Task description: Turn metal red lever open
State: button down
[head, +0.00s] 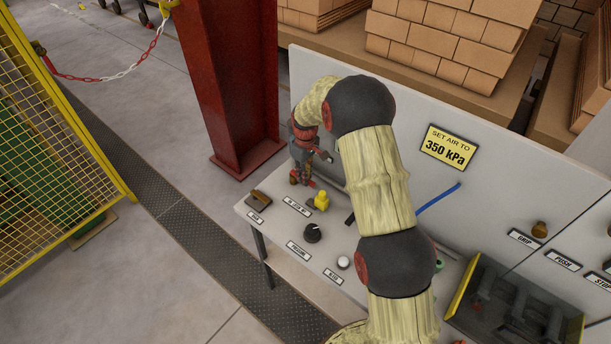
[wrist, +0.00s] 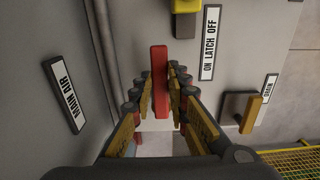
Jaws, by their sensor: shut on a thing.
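The red lever (wrist: 159,62) shows in the middle of the wrist view, a flat bar running up and down the picture. My gripper (wrist: 162,92) has a yellow-and-black finger on each side of it and is closed around the bar. In the head view my gripper (head: 301,178) is at the far left end of the grey panel, with a bit of red at its fingertips. My own arm hides part of the panel there. A "MAIN AIR" label (wrist: 64,94) is left of the lever in the wrist view.
A yellow latch (wrist: 187,5) with an "ON LATCH OFF" label (wrist: 209,42) and a brass-coloured drain handle (wrist: 250,114) are right of the lever. A black knob (head: 313,233) is on the panel. A red column (head: 232,80) stands behind my gripper.

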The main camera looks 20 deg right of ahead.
jog(key=shift+a, duration=0.1)
dwell(0.4)
jog(key=m, duration=0.2)
jog(key=a+m, duration=0.1)
jog(key=s+a+m, duration=0.1)
jog(key=m, duration=0.1)
jog(key=shift+a+m+b, duration=0.25)
jog(key=shift+m+b, duration=0.05)
jog(key=shift+b, duration=0.05)
jog(key=a+m, duration=0.1)
jog(key=m, duration=0.1)
jog(key=a+m, duration=0.1)
jog(key=m, duration=0.1)
jog(key=shift+w+a+m, duration=0.1)
jog(key=shift+a+m, duration=0.05)
jog(key=shift+m, duration=0.15)
jog(key=a+m, duration=0.1)
jog(key=m, duration=0.1)
jog(key=w+a+m, duration=0.1)
jog(key=m, duration=0.1)
jog(key=shift+w+a+r+m+b, duration=0.15)
jog(key=shift+w+a+m, duration=0.15)
jog(key=shift+m, duration=0.65)
jog(key=shift+w+a+f+m+b, duration=0.15)
jog(key=shift+w+a+m, duration=0.15)
jog(key=shift+m, duration=0.65)
jog(key=shift+w+r, duration=0.1)
jog(key=c, duration=1.7)
grip_release()
